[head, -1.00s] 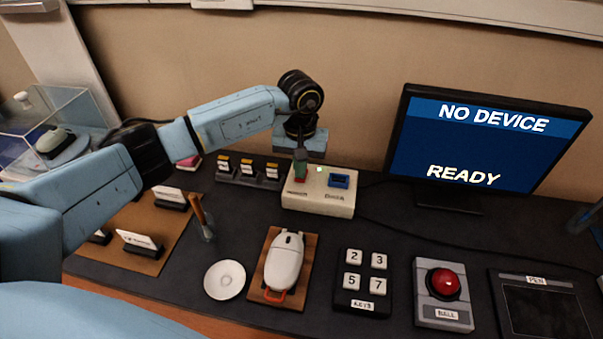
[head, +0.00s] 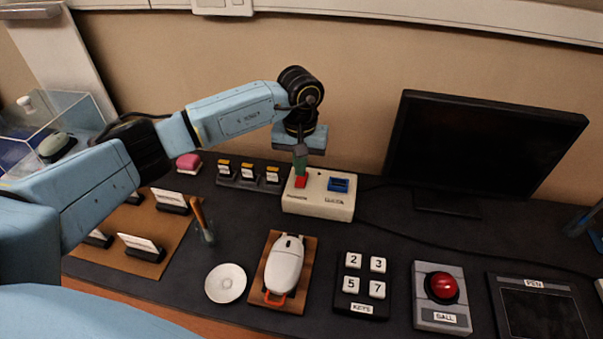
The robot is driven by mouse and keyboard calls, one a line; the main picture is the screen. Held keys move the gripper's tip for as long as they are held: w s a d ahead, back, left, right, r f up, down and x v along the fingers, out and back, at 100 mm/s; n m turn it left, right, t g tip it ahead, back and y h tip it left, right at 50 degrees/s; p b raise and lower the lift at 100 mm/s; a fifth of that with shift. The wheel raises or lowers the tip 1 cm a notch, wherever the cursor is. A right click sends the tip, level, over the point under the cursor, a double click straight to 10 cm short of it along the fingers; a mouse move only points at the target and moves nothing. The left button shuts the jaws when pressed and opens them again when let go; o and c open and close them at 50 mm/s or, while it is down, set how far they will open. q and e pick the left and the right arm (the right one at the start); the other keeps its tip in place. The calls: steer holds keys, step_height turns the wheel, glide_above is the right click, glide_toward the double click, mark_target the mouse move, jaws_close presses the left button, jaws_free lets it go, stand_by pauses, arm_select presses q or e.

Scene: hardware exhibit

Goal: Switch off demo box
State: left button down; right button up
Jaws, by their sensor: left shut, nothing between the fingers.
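The demo box (head: 318,205) is a cream box on the dark table, with a red switch (head: 300,182) on its left top and a blue part (head: 339,184) on its right top. My left gripper (head: 300,168) is shut, points down and stands right over the red switch, seemingly touching it. The fingertips partly cover the switch. No lit spot shows on top of the box. The monitor (head: 484,150) behind it is black. My right gripper is not in view.
In front stand a white mouse on a wooden board (head: 285,265), a key pad (head: 363,284), a red ball unit (head: 442,298), a pen tablet (head: 540,308) and a white dish (head: 226,283). Small sign holders (head: 248,174) stand left of the box.

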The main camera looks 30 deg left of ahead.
mark_target(300, 183)
arm_select(q)
steer(key=shift+r+p, duration=1)
steer(key=shift+r, duration=1.15)
steer(key=shift+f, duration=0.1)
